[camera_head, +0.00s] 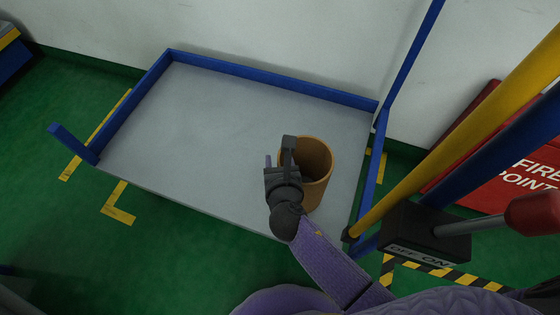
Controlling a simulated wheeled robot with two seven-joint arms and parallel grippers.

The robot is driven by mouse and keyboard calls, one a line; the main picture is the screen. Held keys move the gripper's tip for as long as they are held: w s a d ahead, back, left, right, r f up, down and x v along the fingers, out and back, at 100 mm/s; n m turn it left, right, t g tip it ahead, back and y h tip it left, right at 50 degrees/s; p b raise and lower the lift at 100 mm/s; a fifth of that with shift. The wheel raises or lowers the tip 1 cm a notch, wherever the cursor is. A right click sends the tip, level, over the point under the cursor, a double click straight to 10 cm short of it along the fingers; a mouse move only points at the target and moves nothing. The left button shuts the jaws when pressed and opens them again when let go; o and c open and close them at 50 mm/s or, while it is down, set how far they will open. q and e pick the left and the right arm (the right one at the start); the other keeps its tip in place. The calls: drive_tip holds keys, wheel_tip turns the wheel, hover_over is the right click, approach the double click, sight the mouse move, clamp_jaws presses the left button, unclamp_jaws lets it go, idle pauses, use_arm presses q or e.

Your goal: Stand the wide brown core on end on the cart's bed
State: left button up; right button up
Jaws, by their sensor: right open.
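The wide brown core (318,185) stands on end on the grey bed of the cart (205,130), near the bed's front right part. Its open top faces up. My right gripper (281,158) is at the core's left side, with one finger over the near-left rim and the other outside the wall. The jaws are open. Part of the core's left side is hidden behind the gripper. My left gripper is not in view.
A blue rim (270,78) edges the bed at the back and sides. A yellow pole (465,130) and a switch box (428,230) stand at the right. A red fire point box (500,165) is behind them. The left of the bed is bare.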

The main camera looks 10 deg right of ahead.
drive_tip(key=shift+s+r+p, duration=0.2)
drive_tip(key=shift+r+p, duration=0.1)
drive_tip(key=shift+r, duration=0.05)
use_arm(q)
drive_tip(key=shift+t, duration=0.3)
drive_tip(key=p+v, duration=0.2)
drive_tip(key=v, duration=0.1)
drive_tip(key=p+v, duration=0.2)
drive_tip(key=p, duration=0.1)
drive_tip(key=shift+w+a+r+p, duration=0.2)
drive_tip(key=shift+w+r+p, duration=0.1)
use_arm(e)
drive_tip(key=v, duration=1.1)
drive_tip(key=shift+s, duration=0.3)
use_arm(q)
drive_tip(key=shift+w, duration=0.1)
use_arm(e)
drive_tip(key=shift+f, duration=0.1)
